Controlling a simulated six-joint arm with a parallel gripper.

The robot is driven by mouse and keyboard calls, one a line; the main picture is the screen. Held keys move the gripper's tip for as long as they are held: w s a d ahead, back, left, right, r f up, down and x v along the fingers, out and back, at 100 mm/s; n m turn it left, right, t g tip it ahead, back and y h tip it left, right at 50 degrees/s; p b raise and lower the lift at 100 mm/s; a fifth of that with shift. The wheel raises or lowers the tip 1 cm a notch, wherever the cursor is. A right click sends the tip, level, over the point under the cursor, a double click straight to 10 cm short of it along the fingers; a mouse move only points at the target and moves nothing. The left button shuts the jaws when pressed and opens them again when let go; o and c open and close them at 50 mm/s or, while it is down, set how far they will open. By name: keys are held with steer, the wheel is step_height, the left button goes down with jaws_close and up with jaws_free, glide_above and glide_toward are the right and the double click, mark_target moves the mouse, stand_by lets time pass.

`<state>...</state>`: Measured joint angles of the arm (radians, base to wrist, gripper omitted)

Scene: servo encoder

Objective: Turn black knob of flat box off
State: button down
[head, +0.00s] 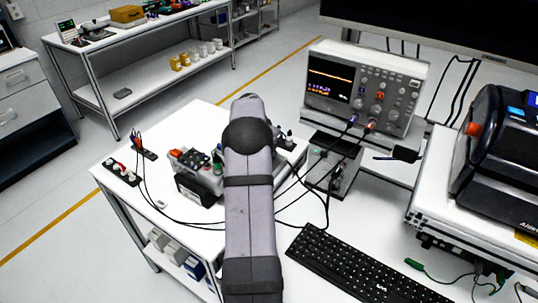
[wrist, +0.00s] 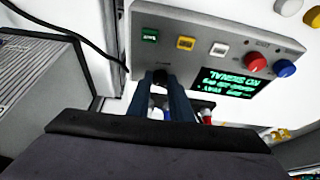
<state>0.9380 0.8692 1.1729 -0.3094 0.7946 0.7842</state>
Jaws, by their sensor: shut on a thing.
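In the wrist view the flat grey box (wrist: 200,22) carries green, yellow and white square buttons, a red knob, a blue knob and a dark display with green text that appears upside down. The black knob (wrist: 159,75) is at the box's near left edge, mostly hidden between my fingers. My gripper (wrist: 160,82) is shut on it, one finger on each side. Which way the knob points cannot be seen. In the head view my arm covers the gripper and the knob.
In the head view, several devices (head: 195,165) with cables stand on the white table left of my arm. An oscilloscope (head: 365,88) is at the back right, a keyboard (head: 355,268) at the front right. The floor at left is open.

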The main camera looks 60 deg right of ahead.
steer(key=shift+w+m+g+b, duration=0.15)
steer(key=shift+m+g+b, duration=0.3)
steer(key=shift+m, duration=0.75)
steer(key=shift+r, duration=0.1)
steer(key=c, duration=1.6)
jaws_free()
steer(key=shift+b+v, duration=0.95)
steer(key=shift+v, duration=2.7)
